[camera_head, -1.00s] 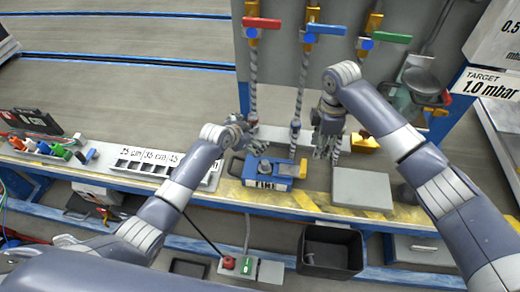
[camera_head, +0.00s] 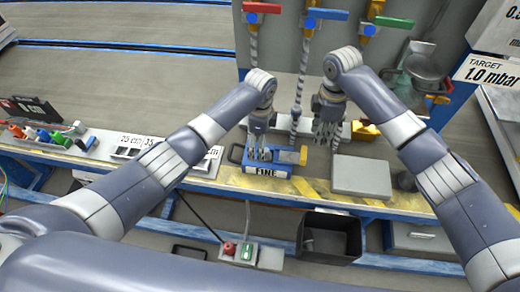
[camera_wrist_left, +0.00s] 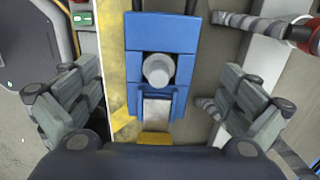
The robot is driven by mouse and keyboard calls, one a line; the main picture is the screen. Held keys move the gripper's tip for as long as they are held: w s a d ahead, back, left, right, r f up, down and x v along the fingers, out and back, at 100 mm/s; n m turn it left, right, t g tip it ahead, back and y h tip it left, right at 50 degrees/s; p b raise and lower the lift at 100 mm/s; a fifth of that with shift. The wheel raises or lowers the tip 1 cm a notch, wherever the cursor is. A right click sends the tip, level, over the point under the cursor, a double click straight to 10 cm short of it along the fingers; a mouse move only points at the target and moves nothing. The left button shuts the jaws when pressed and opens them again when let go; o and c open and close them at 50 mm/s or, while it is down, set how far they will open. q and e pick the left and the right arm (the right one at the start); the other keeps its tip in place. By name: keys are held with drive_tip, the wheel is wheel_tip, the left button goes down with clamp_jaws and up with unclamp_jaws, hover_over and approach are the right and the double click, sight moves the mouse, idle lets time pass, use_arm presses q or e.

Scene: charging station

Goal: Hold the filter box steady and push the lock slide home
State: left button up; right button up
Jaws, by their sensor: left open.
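The blue filter box (camera_head: 268,170), marked FINE, lies on the bench edge. In the left wrist view the box (camera_wrist_left: 146,32) has a round grey knob (camera_wrist_left: 158,70) on top. A grey lock slide (camera_head: 288,156) with a yellow end sticks out of the box's right side; it also shows in the left wrist view (camera_wrist_left: 157,108). My left gripper (camera_head: 259,152) is above the box. In its wrist view the fingers (camera_wrist_left: 155,100) are wide apart, either side of the box and slide, with nothing between them gripped. My right gripper (camera_head: 325,136) points down, right of the slide and apart from it; its finger opening is unclear.
A grey flat block (camera_head: 361,174) lies on the bench to the right. A yellow block (camera_head: 366,131) sits behind. Hoses hang from valves with red (camera_head: 262,7), blue and green handles. A black bin (camera_head: 330,238) stands below the bench front.

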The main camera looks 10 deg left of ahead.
use_arm(q)
wheel_tip(320, 180, down, 9)
drive_tip(key=shift+r, duration=0.15)
idle(0.4)
